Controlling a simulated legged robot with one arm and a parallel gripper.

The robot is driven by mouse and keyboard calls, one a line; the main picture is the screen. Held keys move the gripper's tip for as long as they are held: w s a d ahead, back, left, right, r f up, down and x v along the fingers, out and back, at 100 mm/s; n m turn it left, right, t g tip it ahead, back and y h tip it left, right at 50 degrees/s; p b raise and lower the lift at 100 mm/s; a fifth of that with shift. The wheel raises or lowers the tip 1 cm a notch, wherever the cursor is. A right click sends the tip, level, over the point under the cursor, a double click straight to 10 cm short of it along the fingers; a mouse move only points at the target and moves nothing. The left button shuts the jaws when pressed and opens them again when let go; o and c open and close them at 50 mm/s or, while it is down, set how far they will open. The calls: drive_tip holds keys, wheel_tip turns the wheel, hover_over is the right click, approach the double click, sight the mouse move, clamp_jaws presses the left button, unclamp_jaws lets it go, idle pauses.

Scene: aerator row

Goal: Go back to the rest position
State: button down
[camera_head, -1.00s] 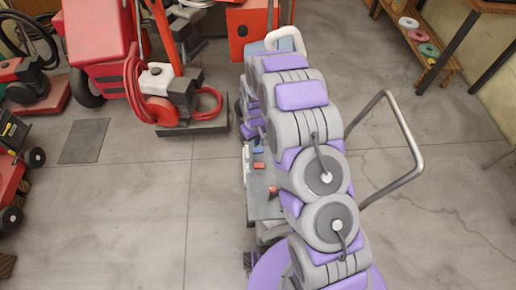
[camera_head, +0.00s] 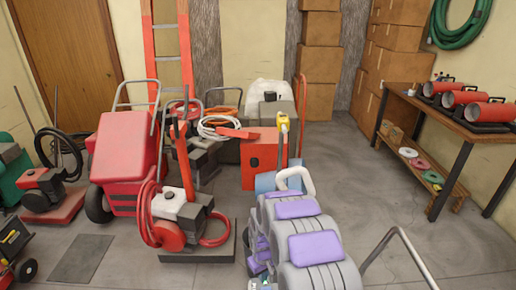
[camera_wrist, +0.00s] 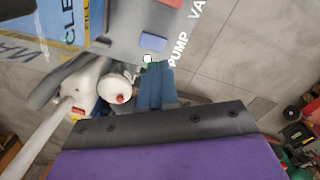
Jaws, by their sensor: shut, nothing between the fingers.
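My gripper (camera_wrist: 158,124) shows at the bottom of the wrist view as a purple part with a dark bolted front edge. It is shut and holds nothing. In front of it in the wrist view are a grey panel (camera_wrist: 125,30) with the lettering "PUMP", a blue block (camera_wrist: 153,42), and a white round part with a red centre (camera_wrist: 115,88). I cannot tell whether the gripper touches any of them. In the head view my grey and purple arm rises from the bottom centre, and my gripper is hidden there. No rest position is marked.
Left of my arm in the head view are a red engine unit (camera_head: 165,236) and a red wheeled machine (camera_head: 125,150). A white loop handle (camera_head: 296,175) stands just beyond the arm. A bench (camera_head: 470,130) with red heaters is at right. Grey floor at right centre is clear.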

drive_tip(key=s+d+r+m, duration=0.1)
drive_tip(key=s+d+r, duration=0.2)
drive_tip(key=s+r, duration=0.6)
drive_tip(key=s+d+r+m, duration=0.2)
drive_tip(key=s+d+r, duration=0.3)
drive_tip(key=r, duration=0.8)
drive_tip(key=s+d+r+m+g, duration=0.1)
drive_tip(key=s+r, duration=0.3)
drive_tip(key=s, duration=0.8)
drive_tip(key=s+d+r+m, duration=0.2)
drive_tip(key=s+r, duration=0.2)
drive_tip(key=s, duration=0.9)
drive_tip(key=shift+d+g, duration=0.15)
drive_tip(key=shift+g, duration=0.25)
drive_tip(key=shift+r, duration=0.1)
